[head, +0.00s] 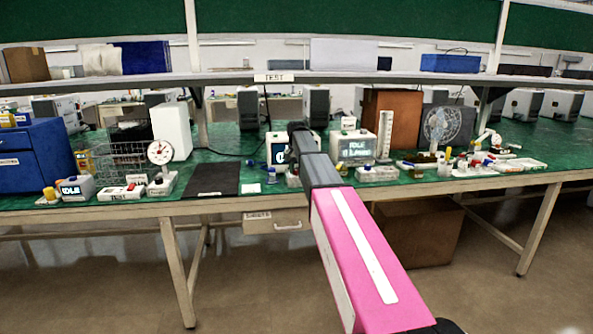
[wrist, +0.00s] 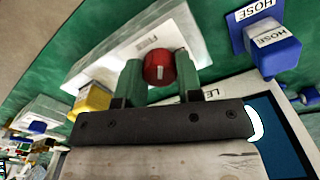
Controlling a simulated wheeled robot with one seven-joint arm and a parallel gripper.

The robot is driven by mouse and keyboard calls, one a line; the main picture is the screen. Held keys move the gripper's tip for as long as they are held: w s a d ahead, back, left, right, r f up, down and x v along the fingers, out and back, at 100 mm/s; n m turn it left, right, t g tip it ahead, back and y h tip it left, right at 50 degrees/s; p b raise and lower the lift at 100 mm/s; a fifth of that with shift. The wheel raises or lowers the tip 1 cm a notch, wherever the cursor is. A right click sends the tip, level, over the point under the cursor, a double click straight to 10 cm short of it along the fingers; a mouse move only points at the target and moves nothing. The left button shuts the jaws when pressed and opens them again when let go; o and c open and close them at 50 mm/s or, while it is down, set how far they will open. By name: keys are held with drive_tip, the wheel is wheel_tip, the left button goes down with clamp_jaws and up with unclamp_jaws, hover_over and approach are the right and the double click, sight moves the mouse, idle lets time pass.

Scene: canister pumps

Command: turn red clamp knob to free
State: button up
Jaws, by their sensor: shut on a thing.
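The red clamp knob (wrist: 157,69) shows in the wrist view as a round red cap with a short white mark. The lettering on the white block is too blurred to read.
In the wrist view, a blue block labelled HOSE (wrist: 272,50) is at upper right and a yellow part (wrist: 92,101) at left. In the head view, pump displays (head: 355,149) stand behind the arm. A black mat (head: 212,179) lies left of it.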

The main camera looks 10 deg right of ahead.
sight(297, 169)
drive_tip(key=n, duration=0.6)
drive_tip(key=shift+n, duration=0.3)
idle(0.5)
drive_tip(key=o, duration=0.9)
drive_tip(key=shift+r, duration=0.15)
wheel_tip(297, 169, up, 10)
drive_tip(key=shift+r, duration=0.25)
